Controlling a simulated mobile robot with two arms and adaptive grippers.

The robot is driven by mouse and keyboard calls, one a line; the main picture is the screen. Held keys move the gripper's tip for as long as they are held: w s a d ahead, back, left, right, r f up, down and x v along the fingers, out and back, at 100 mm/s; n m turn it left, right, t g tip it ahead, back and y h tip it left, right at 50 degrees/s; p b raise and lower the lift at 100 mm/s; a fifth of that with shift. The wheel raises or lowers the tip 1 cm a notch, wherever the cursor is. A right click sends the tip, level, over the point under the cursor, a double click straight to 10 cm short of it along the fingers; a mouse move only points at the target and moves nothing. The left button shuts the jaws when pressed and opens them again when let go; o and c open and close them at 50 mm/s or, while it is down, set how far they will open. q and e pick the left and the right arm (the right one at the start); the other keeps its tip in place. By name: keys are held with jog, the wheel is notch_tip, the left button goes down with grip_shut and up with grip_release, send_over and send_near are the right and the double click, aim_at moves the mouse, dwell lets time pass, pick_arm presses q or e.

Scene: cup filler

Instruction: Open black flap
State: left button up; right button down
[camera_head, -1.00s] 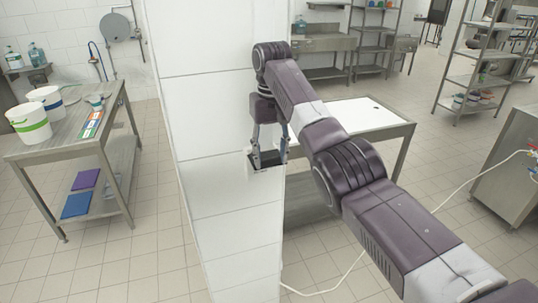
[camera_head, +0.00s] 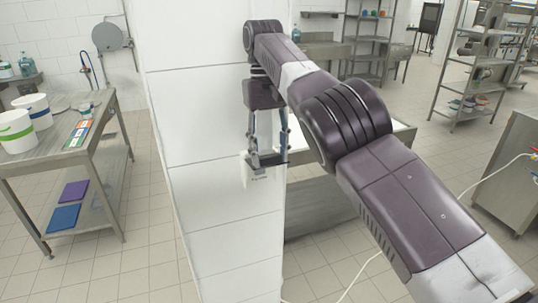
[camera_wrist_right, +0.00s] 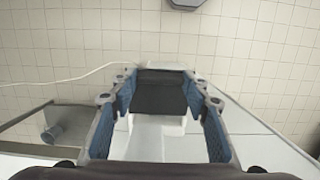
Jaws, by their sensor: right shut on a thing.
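The black flap (camera_wrist_right: 160,98) lies between the two blue-padded fingers of my right gripper (camera_wrist_right: 160,78) in the wrist view, its sides close to both fingers. A white box (camera_head: 262,176) is fixed to the white tiled pillar in the head view, with a dark part (camera_head: 270,160) at its top. My right gripper (camera_head: 268,157) points down there, its fingers at either side of the dark part, shut on the flap. The fingers and the small size hide how far the flap is tilted. My left gripper is out of view.
The white tiled pillar (camera_head: 215,190) stands close beside my right arm. A metal table (camera_head: 65,155) with white buckets (camera_head: 17,132) is at the left. Another table (camera_head: 404,132) is behind my arm. A shelf rack (camera_head: 470,75) stands at the far right. The left floor is open.

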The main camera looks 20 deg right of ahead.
jog(key=shift+r, duration=0.15)
jog(key=c, duration=1.5)
grip_release()
jog(key=o, duration=0.4)
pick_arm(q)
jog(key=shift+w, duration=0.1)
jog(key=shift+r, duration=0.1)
